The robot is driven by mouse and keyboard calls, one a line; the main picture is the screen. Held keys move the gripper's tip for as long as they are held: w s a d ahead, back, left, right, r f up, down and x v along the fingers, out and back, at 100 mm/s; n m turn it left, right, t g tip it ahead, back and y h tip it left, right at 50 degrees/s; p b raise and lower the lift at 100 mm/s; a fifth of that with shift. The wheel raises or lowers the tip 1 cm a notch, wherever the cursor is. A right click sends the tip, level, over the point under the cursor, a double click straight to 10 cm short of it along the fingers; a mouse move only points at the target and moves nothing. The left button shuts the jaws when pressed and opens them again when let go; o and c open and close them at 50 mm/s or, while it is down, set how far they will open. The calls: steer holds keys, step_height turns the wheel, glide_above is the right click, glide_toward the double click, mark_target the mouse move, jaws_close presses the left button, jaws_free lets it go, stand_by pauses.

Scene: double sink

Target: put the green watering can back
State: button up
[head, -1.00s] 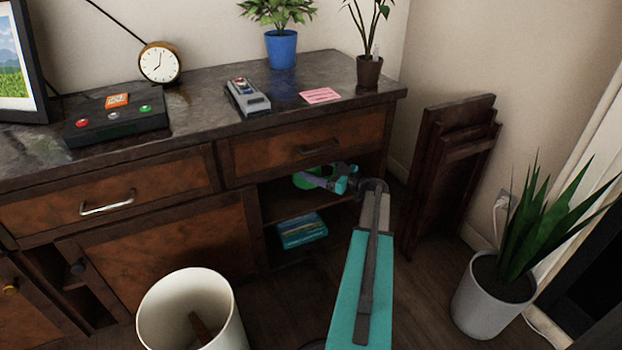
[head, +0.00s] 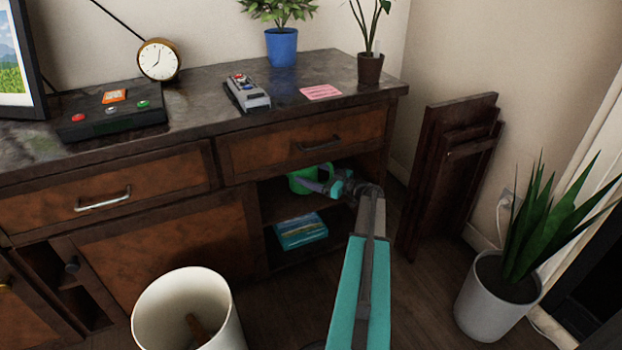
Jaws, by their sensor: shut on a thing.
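The green watering can (head: 300,181) is at the upper shelf of the open compartment under the right drawer. Only part of it shows; my gripper and the drawer front hide the rest. My gripper (head: 317,186) reaches into the compartment from the right and is shut on the watering can. I cannot tell whether the can touches the shelf (head: 283,207).
A teal box (head: 300,232) lies on the lower shelf. Folded dark wooden boards (head: 450,180) lean on the wall at right. A white bin (head: 185,310) stands in front, and a potted plant (head: 490,300) stands at right.

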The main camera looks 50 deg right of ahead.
stand_by(0.4)
steer(key=o, duration=1.4)
steer(key=shift+f, duration=0.15)
steer(key=shift+s, duration=0.1)
steer(key=shift+s+d+r+p, duration=0.1)
steer(key=shift+s+r+p, duration=0.15)
steer(key=shift+s+p, duration=0.1)
steer(key=p+v, duration=0.4)
steer(key=v, duration=0.5)
steer(key=shift+s, duration=0.35)
steer(key=shift+s+d+f, duration=0.1)
steer(key=shift+s+d, duration=0.05)
steer(key=shift+s, duration=0.55)
